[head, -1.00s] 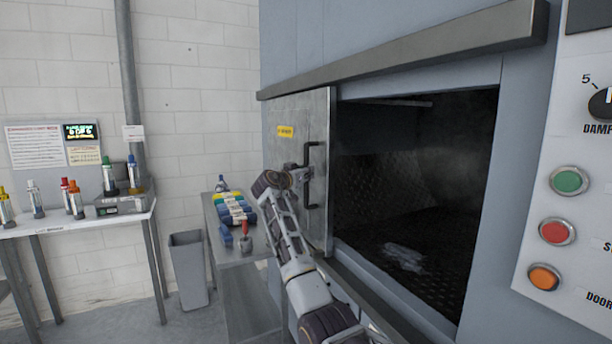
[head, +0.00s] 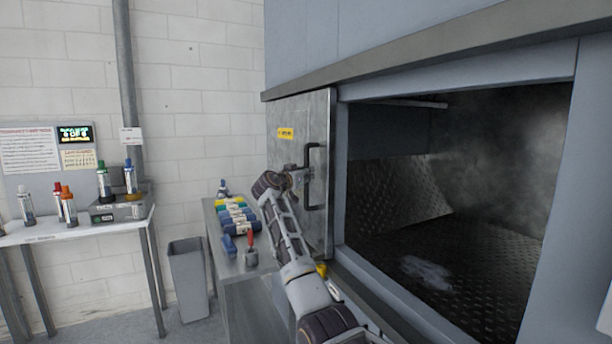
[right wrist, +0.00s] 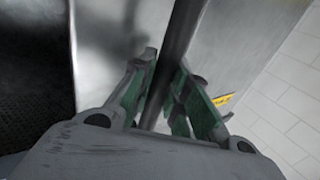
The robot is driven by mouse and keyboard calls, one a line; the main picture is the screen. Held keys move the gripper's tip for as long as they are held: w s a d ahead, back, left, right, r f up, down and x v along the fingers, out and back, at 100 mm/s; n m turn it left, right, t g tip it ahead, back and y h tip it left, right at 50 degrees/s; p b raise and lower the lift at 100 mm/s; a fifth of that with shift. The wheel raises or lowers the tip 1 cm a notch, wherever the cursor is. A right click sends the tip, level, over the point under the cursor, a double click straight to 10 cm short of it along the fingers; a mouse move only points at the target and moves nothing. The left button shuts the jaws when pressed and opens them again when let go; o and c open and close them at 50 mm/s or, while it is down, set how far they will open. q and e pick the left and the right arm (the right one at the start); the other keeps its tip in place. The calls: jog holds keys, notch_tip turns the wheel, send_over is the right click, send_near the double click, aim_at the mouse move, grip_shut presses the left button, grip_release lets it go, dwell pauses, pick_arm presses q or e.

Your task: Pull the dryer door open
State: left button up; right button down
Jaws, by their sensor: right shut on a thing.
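The dryer door (head: 290,130) is a grey metal sliding panel with a yellow label. It stands at the left of the dryer opening (head: 450,190), which is uncovered and shows a dark interior with tread-plate surfaces. The door's dark vertical bar handle (head: 314,160) is near its right edge. My right gripper (head: 304,178) is at this handle. In the right wrist view its green-lined fingers (right wrist: 162,100) are shut around the handle bar (right wrist: 180,40). My left gripper is not in view.
A metal bench (head: 250,290) with bottles and tools stands below the door. A grey bin (head: 188,280) is beside it. A whitish patch (head: 427,272) lies on the dryer floor.

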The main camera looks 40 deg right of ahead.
jog(key=c, duration=1.4)
grip_release()
jog(key=shift+o, duration=0.2)
jog(key=v, duration=1.2)
